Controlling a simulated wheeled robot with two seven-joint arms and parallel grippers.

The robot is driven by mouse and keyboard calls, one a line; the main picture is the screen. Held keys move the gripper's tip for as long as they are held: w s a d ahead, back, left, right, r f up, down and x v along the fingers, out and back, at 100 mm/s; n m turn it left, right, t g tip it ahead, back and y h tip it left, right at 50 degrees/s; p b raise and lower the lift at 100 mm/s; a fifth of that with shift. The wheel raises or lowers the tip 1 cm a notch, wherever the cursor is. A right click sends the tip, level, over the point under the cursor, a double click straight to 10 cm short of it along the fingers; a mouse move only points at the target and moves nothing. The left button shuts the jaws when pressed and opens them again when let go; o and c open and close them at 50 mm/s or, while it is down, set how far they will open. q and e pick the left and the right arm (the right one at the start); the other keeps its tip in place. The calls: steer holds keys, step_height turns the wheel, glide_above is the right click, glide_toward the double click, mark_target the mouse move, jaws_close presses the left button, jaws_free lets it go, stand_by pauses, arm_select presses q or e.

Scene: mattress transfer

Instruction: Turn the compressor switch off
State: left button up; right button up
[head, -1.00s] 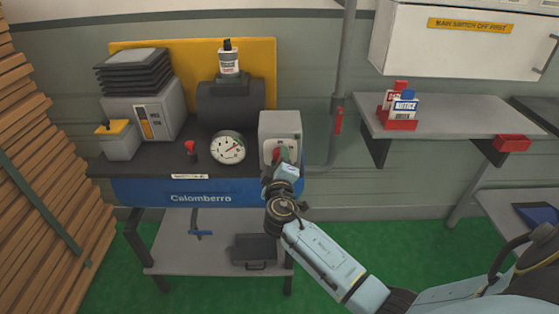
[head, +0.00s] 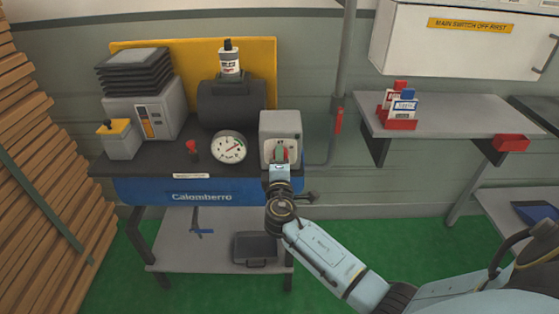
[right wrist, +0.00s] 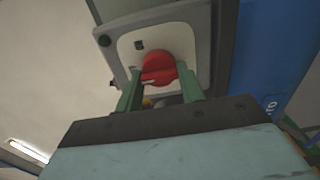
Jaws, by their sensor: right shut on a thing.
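The compressor (head: 235,105) stands on a dark-topped bench with a blue front. Its grey switch box (head: 282,124) is at the right end of the bench top. The red rotary switch knob (right wrist: 158,69) sits on the box's pale plate in the right wrist view. My right gripper (head: 280,156) is at the front of the box. Its two green fingers (right wrist: 160,92) stand on either side of the red knob, shut on it. The fingers and wrist partly hide the knob in the head view. My left gripper is not in view.
A round gauge (head: 229,148) and a small red knob (head: 192,147) sit left of the switch box. A grey pipe with a red lever (head: 338,121) runs up the wall to its right. A shelf (head: 450,119) holds a red card holder.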

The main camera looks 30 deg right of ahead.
steer(key=o, duration=0.8)
steer(key=shift+o, duration=1)
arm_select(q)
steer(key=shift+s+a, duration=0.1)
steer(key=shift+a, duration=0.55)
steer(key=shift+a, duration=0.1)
arm_select(e)
steer(key=v, duration=1.3)
steer(key=shift+s, duration=0.2)
